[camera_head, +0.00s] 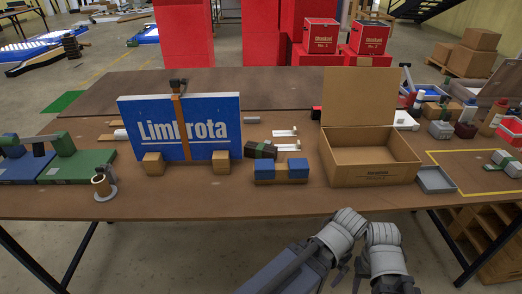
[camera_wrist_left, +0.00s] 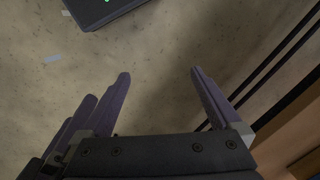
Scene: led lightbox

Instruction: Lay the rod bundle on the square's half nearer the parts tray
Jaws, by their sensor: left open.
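A pale grey bundle with a green band, seemingly the rod bundle (camera_head: 507,163), lies on the table at the right picture edge. It is inside the yellow-outlined square (camera_head: 456,151), in the right part of what shows. The square runs out of the picture. A shallow grey tray (camera_head: 436,181), seemingly the parts tray, stands just left of the square. My left gripper (camera_wrist_left: 160,73) is open and empty in the left wrist view, over the floor. My arms show at the bottom of the head view, in front of the table and away from the bundle.
An open cardboard box (camera_head: 375,174) stands left of the grey tray. Bottles and bins crowd behind the square. Its left part is clear.

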